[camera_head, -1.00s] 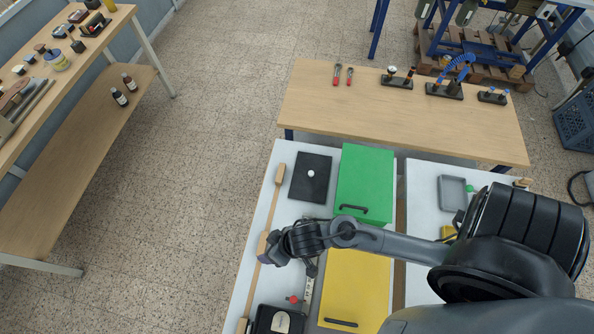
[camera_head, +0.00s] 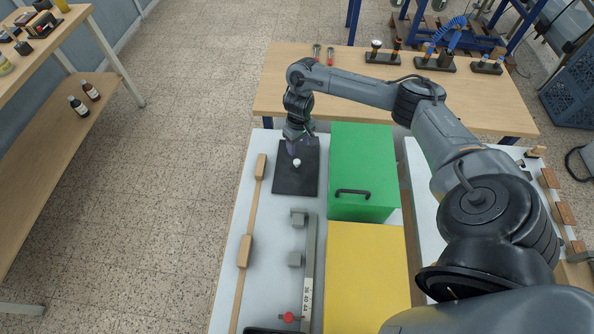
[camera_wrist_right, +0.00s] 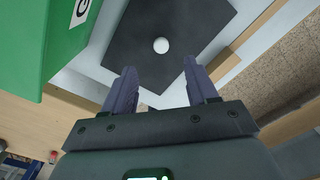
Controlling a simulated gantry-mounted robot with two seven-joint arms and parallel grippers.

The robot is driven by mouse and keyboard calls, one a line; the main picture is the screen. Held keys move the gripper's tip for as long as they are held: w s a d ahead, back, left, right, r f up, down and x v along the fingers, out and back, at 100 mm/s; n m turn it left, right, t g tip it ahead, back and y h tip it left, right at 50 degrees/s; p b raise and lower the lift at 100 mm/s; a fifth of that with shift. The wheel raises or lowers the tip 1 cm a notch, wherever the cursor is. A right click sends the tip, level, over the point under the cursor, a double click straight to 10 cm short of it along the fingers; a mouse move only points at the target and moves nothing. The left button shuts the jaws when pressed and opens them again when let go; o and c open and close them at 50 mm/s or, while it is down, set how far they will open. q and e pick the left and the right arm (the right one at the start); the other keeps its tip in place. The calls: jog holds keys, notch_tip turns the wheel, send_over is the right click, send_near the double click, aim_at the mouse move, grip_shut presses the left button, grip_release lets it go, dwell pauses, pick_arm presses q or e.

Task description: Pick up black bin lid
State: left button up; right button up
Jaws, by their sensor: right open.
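The black bin lid (camera_head: 297,181) is a flat dark square with a small white knob (camera_head: 297,162). It lies on the white table left of the green box in the head view. My right gripper (camera_head: 298,147) is above the lid's far part, close to the knob. In the right wrist view, the lid (camera_wrist_right: 150,25) and its knob (camera_wrist_right: 161,45) show beyond the two open fingers of my right gripper (camera_wrist_right: 163,88). Nothing is between the fingers, and the knob is ahead of them. My left gripper is not in view.
A green box (camera_head: 362,165) with a black handle stands right of the lid, and a yellow box (camera_head: 366,275) is nearer. A wooden strip (camera_head: 252,215) runs left of the lid. A grey rail (camera_head: 309,250) lies nearer. A wooden table (camera_head: 350,95) with tools is behind.

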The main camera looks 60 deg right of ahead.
aim_at(297, 162)
notch_tip(297, 162, down, 5)
jog(key=shift+d+r+b, duration=0.15)
jog(key=shift+b, duration=0.55)
jog(key=f, duration=0.3)
jog(key=w+f+b, duration=0.1)
jog(key=f, duration=0.1)
jog(key=shift+s+f, duration=0.1)
jog(key=shift+f, duration=0.25)
jog(key=c, duration=0.8)
grip_shut()
